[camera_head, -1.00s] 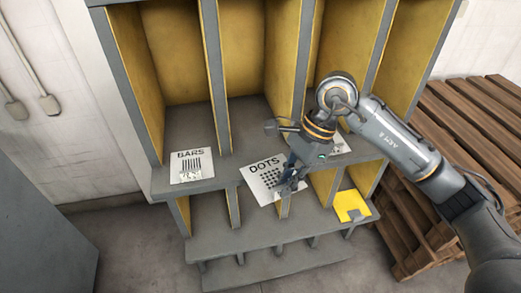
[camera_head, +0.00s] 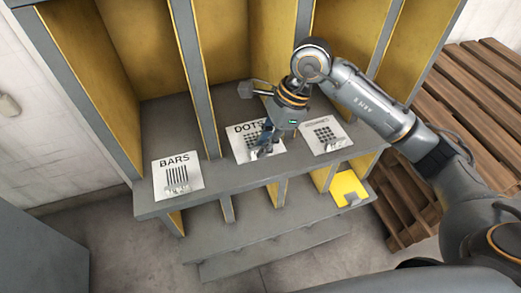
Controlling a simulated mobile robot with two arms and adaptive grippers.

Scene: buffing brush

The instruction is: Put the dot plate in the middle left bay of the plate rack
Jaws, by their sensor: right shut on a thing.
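The dot plate (camera_head: 241,147) is a white square labelled DOTS with a black dot pattern, partly covered by my right gripper. My right gripper (camera_head: 265,150) is shut on its lower right part. The plate is over the grey ledge of the plate rack (camera_head: 165,134), in front of the second tall bay from the left. I cannot tell whether it touches the ledge. The rack is grey with yellow-lined tall bays above and smaller bays below. My left gripper is not in view.
A white BARS plate (camera_head: 178,177) lies on the ledge at left. A white plate with a grid pattern (camera_head: 326,135) lies at right, close to the dot plate. A yellow plate (camera_head: 349,189) is lower right. Wooden pallets (camera_head: 475,120) stand right of the rack.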

